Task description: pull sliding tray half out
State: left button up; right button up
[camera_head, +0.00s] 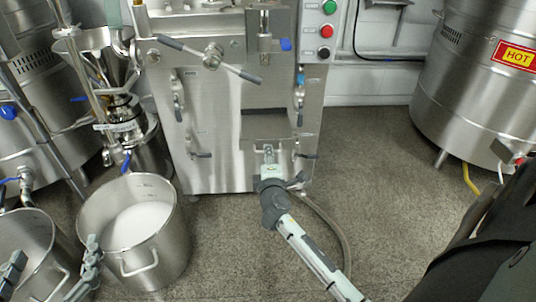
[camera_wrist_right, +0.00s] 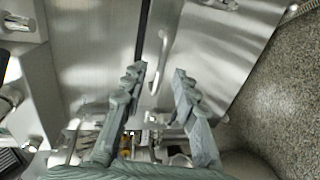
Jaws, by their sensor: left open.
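The steel mill cabinet (camera_head: 215,120) stands at the centre of the head view. Low on its front is a recess with a flat steel ledge (camera_head: 266,122), which looks like the sliding tray; how far out it is, I cannot tell. My right gripper (camera_head: 268,151) is in front of the cabinet just below this ledge. In the right wrist view its two grey fingers (camera_wrist_right: 160,76) stand apart. A slim metal handle (camera_wrist_right: 162,58) shows between and beyond the fingertips, with no visible contact. My left gripper (camera_head: 48,272) is open and empty at the lower left, over the pots.
A steel pot with white contents (camera_head: 180,245) stands on the floor at left, beside another pot (camera_head: 40,235). A funnel unit (camera_head: 100,75) is behind. A large tank with a HOT label (camera_head: 518,57) is at right. A hose (camera_head: 335,225) lies near the cabinet. Floor right of it is clear.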

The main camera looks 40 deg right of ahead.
jog(key=v, duration=1)
